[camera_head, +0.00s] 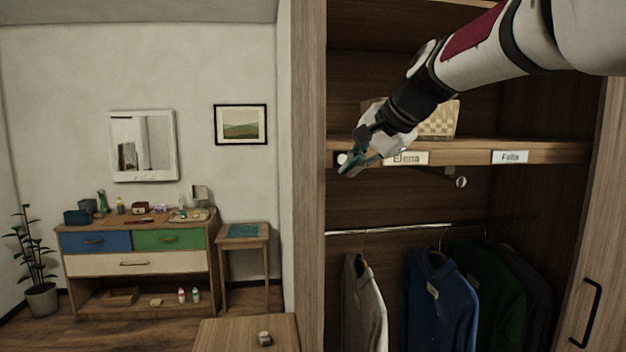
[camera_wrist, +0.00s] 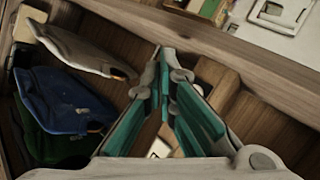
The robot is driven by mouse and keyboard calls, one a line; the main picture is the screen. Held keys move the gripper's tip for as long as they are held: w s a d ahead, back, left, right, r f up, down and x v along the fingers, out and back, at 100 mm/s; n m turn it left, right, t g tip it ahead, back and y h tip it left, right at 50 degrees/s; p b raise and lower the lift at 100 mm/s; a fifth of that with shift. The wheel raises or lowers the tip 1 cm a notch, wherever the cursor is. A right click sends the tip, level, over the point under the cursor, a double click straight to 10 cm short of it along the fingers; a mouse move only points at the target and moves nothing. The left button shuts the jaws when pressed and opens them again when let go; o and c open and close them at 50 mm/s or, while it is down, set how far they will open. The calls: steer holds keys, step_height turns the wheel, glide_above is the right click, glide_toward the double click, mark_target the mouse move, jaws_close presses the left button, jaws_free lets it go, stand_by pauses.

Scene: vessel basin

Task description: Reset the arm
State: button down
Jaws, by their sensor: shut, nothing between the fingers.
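My arm reaches in from the upper right of the head view. My gripper (camera_head: 347,168), with teal fingers, hangs in front of the wardrobe shelf (camera_head: 470,152), by the label that reads "Elena" (camera_head: 408,158). In the wrist view the two fingers of my gripper (camera_wrist: 163,62) converge with nothing held between them. The gripper and arm hide part of the shelf and some of what stands on it.
A woven basket (camera_head: 440,120) stands on the shelf behind my arm. Shirts hang from a rail (camera_head: 400,228) below, including a blue one (camera_head: 438,305). A low table (camera_head: 245,335) with a small object and a dresser (camera_head: 135,265) stand to the left.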

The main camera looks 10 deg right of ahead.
steer(key=s+f+n+g+h+b, duration=0.1)
steer(key=s+f+n, duration=0.4)
steer(key=s+f, duration=0.6)
steer(key=s+f+n+g+h+b, duration=0.2)
steer(key=s+f+n, duration=0.3)
steer(key=s+f, duration=0.7)
steer(key=s+b, duration=0.1)
steer(key=s, duration=0.4)
steer(key=shift+s+d+f+n+h+b, duration=0.15)
steer(key=shift+d+n+h+b, duration=0.2)
steer(key=shift+n+h+b, duration=0.05)
steer(key=shift+d, duration=0.1)
